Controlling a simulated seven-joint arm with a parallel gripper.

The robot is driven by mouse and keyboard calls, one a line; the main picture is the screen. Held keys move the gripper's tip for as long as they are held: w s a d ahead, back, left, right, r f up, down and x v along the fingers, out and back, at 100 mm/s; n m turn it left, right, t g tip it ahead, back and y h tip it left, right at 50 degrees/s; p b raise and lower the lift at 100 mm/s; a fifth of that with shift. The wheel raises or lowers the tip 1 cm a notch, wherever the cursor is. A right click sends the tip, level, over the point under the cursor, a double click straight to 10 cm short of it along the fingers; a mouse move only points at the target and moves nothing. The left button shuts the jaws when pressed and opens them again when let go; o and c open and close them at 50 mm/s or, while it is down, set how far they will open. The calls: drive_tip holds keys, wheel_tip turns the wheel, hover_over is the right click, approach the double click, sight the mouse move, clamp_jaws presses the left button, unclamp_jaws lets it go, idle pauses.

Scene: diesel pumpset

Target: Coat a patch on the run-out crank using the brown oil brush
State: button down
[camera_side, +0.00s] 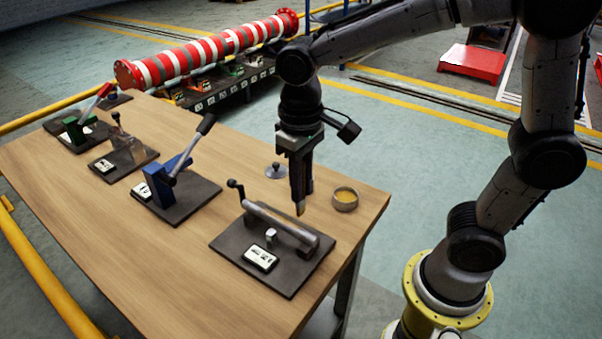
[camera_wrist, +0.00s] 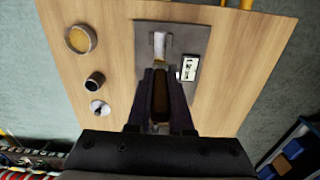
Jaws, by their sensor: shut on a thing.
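The run-out crank is a grey metal roller (camera_side: 285,226) with a dark crank handle, mounted on a dark plate (camera_side: 290,283) at the table's near right. Its roller (camera_wrist: 162,44) also shows in the wrist view, partly hidden by my fingers. My gripper (camera_side: 301,190) points down, shut on the brown oil brush. The brush (camera_wrist: 160,95) shows brown between my fingers, and its pale tip (camera_side: 300,208) is just above or behind the roller. I cannot tell whether it touches. A round pot of amber oil (camera_side: 345,199) stands right of the brush, also at upper left in the wrist view (camera_wrist: 80,40).
A small silver knobbed lid (camera_side: 275,171) lies behind the crank. A blue lever unit (camera_side: 165,184), a grey one (camera_side: 122,150) and a green one (camera_side: 76,128) stand on plates to the left. The table's front left (camera_side: 130,270) is bare.

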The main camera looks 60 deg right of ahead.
sight(302, 205)
wheel_tip(302, 205, down, 3)
drive_tip(key=shift+f, duration=0.15)
drive_tip(key=shift+w+f, duration=0.3)
drive_tip(key=shift+f, duration=0.45)
drive_tip(key=shift+w, duration=4.9)
drive_tip(key=shift+s+r, duration=0.1)
drive_tip(key=shift+s, duration=5.2)
drive_tip(key=shift+r, duration=3.95)
